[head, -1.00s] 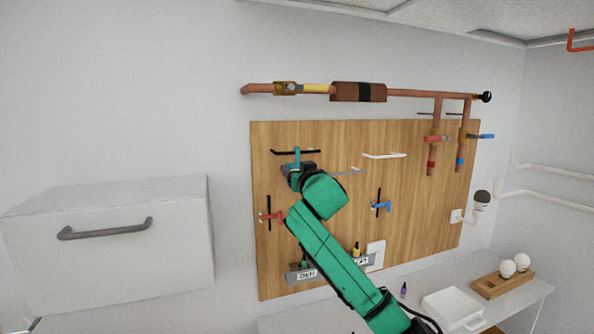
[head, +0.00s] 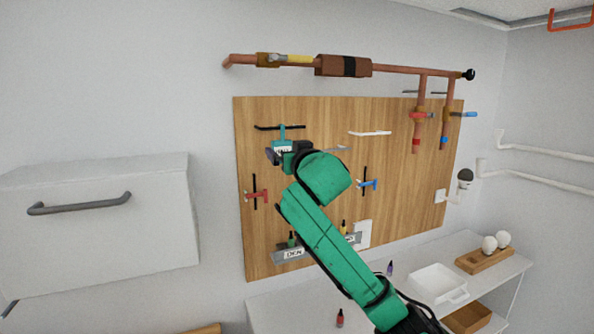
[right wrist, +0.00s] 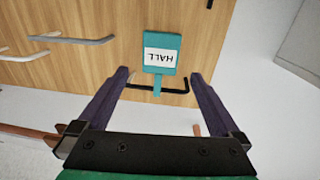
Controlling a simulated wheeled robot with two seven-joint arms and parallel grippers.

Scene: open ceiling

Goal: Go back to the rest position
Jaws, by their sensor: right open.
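My right gripper (head: 273,156) is in front of the upper left of the wooden board. In the right wrist view my right gripper (right wrist: 159,76) is open, with its two dark fingers apart and nothing between them touching. A teal tag (head: 282,146) with a white label hangs from a black hook (head: 292,127) on the board. In the right wrist view the tag (right wrist: 159,68) reads HALL upside down and hangs on the black hook (right wrist: 172,91), seen between the fingers with a gap on both sides. My left gripper is not in view.
The wooden board (head: 410,190) carries a white hook (head: 370,133), a red-handled piece (head: 257,195) and a blue-handled piece (head: 369,184). Copper pipes (head: 400,69) run above. A white cabinet (head: 95,215) is at left. A white table (head: 485,245) stands below right with a white tray (head: 438,283).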

